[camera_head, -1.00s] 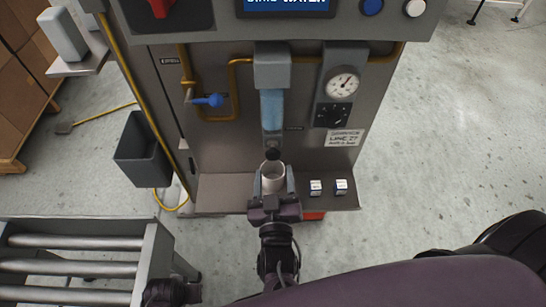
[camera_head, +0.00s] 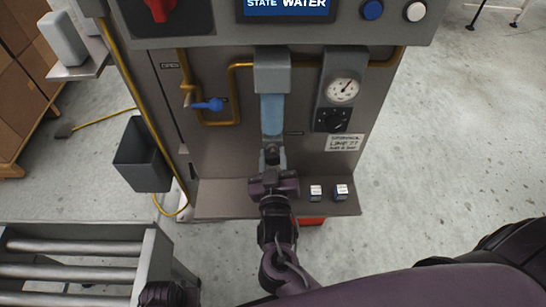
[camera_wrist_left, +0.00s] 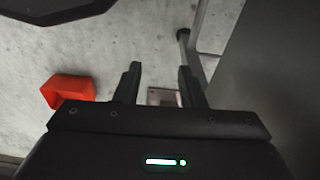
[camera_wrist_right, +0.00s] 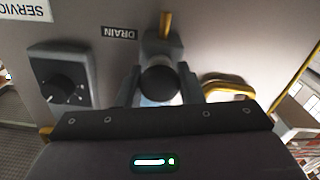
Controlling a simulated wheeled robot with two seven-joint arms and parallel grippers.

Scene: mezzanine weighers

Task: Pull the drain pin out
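The drain pin's round black knob (camera_wrist_right: 158,82) shows in the right wrist view, in front of the panel near an upside-down DRAIN label (camera_wrist_right: 118,33). My right gripper (camera_wrist_right: 160,78) has one finger on each side of it, close against the knob. In the head view, my right gripper (camera_head: 271,158) is below the blue sight tube (camera_head: 272,115) and hides most of the pin. I cannot tell how far the pin sits in its hole. My left gripper (camera_wrist_left: 159,75) is open and empty above the floor.
A gauge (camera_head: 342,90), a blue-handled valve (camera_head: 208,104) and yellow pipes surround the tube. A red bin (camera_wrist_left: 70,90) shows in the left wrist view.

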